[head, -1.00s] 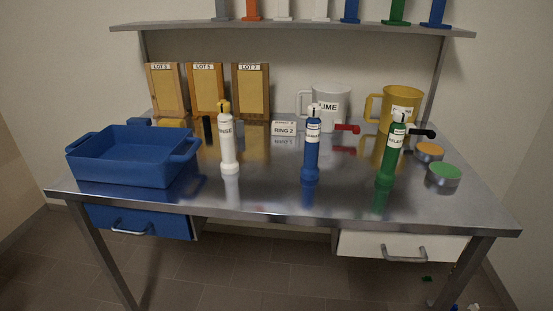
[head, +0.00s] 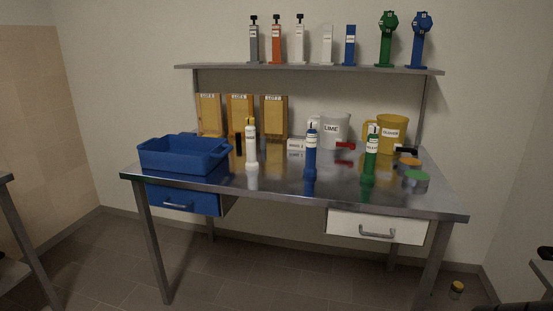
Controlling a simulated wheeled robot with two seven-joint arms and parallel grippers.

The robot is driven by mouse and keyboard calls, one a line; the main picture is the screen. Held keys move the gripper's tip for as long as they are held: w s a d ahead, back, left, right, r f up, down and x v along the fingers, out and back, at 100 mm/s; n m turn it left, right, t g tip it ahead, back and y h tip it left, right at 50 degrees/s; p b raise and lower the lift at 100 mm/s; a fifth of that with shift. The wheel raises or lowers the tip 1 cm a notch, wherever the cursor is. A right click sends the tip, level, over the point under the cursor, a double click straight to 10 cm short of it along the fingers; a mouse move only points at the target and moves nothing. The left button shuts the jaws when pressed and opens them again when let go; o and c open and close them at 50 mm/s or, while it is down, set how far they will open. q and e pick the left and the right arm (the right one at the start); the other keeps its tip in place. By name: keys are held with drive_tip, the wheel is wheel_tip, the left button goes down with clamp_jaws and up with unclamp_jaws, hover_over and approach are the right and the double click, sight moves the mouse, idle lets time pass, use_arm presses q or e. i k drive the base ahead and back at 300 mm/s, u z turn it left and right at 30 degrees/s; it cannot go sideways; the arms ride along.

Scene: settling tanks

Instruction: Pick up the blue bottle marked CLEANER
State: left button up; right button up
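A blue bottle (head: 311,160) with a white label and dark top stands upright near the middle front of the metal bench (head: 280,185). Its label is too small to read for certain. A white bottle (head: 251,148) with a yellow top stands to its left, and a green bottle (head: 371,160) with a white label stands to its right. Nothing touches the blue bottle. Neither of my grippers shows in the head view, so their states are hidden.
A blue bin (head: 180,163) sits at the bench's left. A white drawer (head: 375,227) is under the bench's front edge. Floor in front is clear.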

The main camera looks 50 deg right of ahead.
sight(310, 171)
drive_tip(key=u, duration=0.1)
drive_tip(key=i, duration=1.6)
drive_tip(key=z, duration=1.1)
drive_tip(key=i, duration=1.05)
drive_tip(key=z, duration=1.1)
